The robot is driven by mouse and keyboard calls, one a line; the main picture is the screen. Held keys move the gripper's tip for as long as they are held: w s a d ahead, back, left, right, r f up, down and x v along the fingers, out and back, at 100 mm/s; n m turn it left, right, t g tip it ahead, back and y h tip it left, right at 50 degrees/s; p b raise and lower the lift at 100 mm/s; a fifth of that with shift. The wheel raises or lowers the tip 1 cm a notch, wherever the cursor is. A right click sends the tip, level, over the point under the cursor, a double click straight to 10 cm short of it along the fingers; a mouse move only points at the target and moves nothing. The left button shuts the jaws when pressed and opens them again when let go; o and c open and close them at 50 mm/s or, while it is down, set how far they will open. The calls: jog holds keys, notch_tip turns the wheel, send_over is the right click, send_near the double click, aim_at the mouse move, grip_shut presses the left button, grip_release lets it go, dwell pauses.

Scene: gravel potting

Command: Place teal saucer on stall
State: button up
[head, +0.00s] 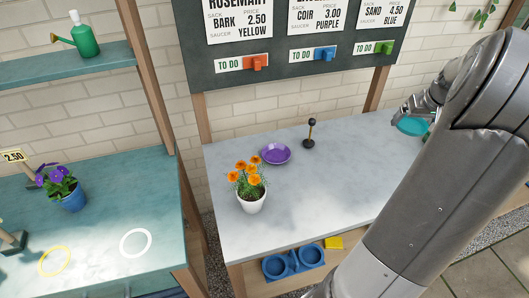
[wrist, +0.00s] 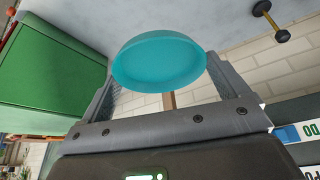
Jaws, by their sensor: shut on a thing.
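The teal saucer (head: 411,127) is held by my gripper (head: 408,115) above the right part of the marble counter, partly behind my arm in the head view. In the wrist view the saucer (wrist: 160,62) sits between the two fingers of my gripper (wrist: 160,78), which are shut on it. The stall (head: 100,222), a teal-topped table, stands at the left, far from the gripper. A yellow ring (head: 54,246) and a white ring (head: 136,228) are marked on its top.
The marble counter (head: 310,180) bears a purple saucer (head: 276,153), a white pot of orange flowers (head: 250,203) and a black-knobbed tool (head: 309,134). A blue pot of purple flowers (head: 74,200) stands on the stall. A green box (wrist: 50,75) is beside the gripper.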

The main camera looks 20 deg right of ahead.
jog(key=w+a+n+y, duration=0.1)
jog(key=w+a+n, duration=0.2)
jog(key=w+a, duration=0.8)
jog(key=w+a+n+y, duration=0.1)
jog(key=w+a+n, duration=0.2)
jog(key=w+a, duration=0.8)
jog(key=a+n+y, duration=0.2)
jog(key=a+n, duration=0.3)
jog(key=a, duration=2.6)
jog(key=n+g+y, duration=0.2)
jog(key=n+g, duration=0.1)
jog(key=n, duration=0.5)
send_over(64, 251)
jog(key=d, duration=0.2)
notch_tip(64, 251, down, 12)
jog(key=shift+s+d+r, duration=0.1)
jog(key=shift+d+r, duration=0.05)
jog(key=shift+r, duration=0.05)
jog(key=shift+s+a+f, duration=0.1)
jog(key=shift+a+f, duration=0.2)
jog(key=shift+a, duration=0.1)
jog(key=shift+f, duration=1.95)
